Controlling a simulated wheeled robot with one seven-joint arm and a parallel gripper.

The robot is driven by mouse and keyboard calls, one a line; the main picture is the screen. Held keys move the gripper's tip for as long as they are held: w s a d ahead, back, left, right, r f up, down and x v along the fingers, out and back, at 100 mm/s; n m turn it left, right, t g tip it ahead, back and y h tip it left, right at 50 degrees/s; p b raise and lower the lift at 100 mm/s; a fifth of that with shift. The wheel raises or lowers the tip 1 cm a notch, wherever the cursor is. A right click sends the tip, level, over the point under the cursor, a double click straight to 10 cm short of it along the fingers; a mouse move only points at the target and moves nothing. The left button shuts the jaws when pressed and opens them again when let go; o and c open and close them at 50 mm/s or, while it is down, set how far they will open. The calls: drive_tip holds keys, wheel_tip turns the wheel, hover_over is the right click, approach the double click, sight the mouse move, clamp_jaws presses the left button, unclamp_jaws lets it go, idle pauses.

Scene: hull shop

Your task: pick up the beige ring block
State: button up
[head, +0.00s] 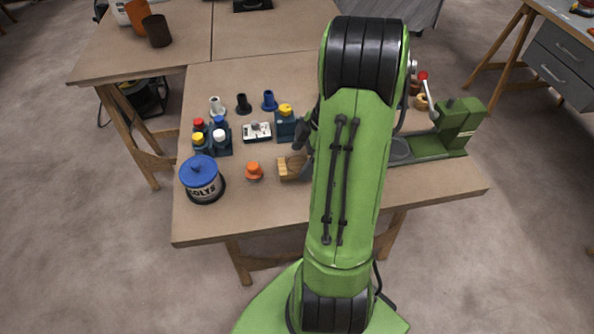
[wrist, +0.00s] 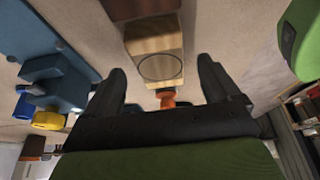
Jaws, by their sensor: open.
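The beige ring block (wrist: 155,40) is a tan wooden block with a thin dark ring on its face, in the upper middle of the wrist view. A tan block that looks like it (head: 288,168) stands on the table in the head view, just left of my arm. My gripper (wrist: 160,66) is open, its two dark fingers spread to either side of the block's near end. In the head view my arm hides most of the gripper and part of the block's right side.
A blue box with a yellow knob (head: 286,122) stands behind the block. An orange knob (head: 254,171) and a blue-lidded tin (head: 202,182) stand to the left. A green machine (head: 455,130) stands at right. The table's front left is clear.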

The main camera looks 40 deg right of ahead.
sight(297, 168)
drive_tip(key=shift+x, duration=1.2)
drive_tip(key=shift+f+b, duration=0.2)
drive_tip(key=shift+b, duration=0.25)
drive_tip(key=c, duration=1.1)
